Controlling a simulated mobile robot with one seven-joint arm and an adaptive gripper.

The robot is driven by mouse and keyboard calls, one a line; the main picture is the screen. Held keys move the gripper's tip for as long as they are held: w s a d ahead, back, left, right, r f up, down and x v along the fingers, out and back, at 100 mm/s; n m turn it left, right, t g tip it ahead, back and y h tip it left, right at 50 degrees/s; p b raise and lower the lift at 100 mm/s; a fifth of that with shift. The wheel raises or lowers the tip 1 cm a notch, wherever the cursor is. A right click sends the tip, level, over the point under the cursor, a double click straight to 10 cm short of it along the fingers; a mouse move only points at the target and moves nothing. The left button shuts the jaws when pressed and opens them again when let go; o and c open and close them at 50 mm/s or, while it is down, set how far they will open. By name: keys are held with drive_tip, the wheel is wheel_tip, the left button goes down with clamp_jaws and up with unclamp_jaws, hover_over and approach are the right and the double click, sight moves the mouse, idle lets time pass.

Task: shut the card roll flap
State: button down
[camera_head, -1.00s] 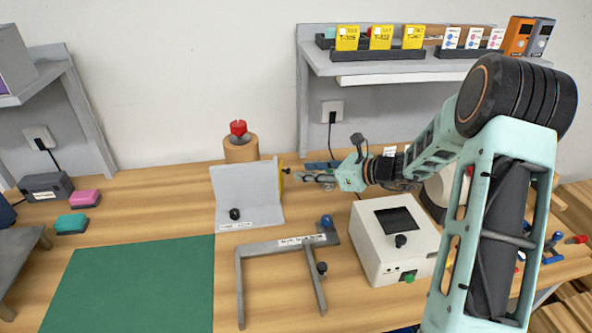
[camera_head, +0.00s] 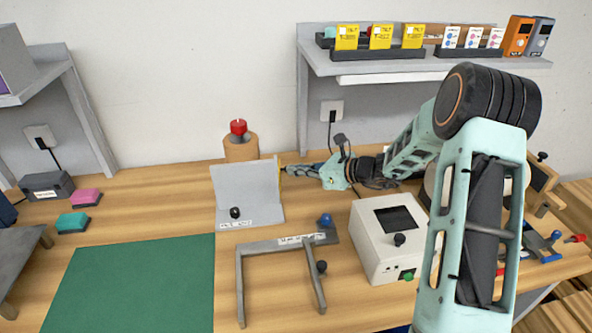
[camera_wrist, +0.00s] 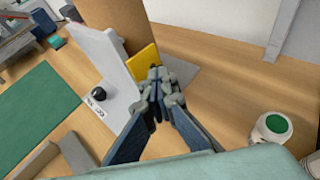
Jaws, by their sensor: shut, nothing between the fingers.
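A grey upright panel (camera_head: 247,188) stands on the table with a black knob (camera_head: 235,213) and a label at its foot. A brown card roll (camera_head: 240,150) with a red top stands behind it. A yellow plate (camera_wrist: 143,67) sits at the panel's right side, beside the brown roll in the wrist view. I cannot tell for sure which piece is the flap. My gripper (camera_head: 285,171) is shut and empty, its tips at the yellow plate; in the wrist view its tips (camera_wrist: 157,80) overlap the plate's lower right. Whether they touch cannot be told.
A white box (camera_head: 390,240) with a dark screen stands right of the panel. A grey bracket frame (camera_head: 285,245) lies in front, with a green mat (camera_head: 140,285) to its left. A shelf (camera_head: 420,66) with yellow cards hangs above my arm.

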drive_tip(key=c, duration=1.9)
unclamp_jaws()
drive_tip(key=v, duration=1.2)
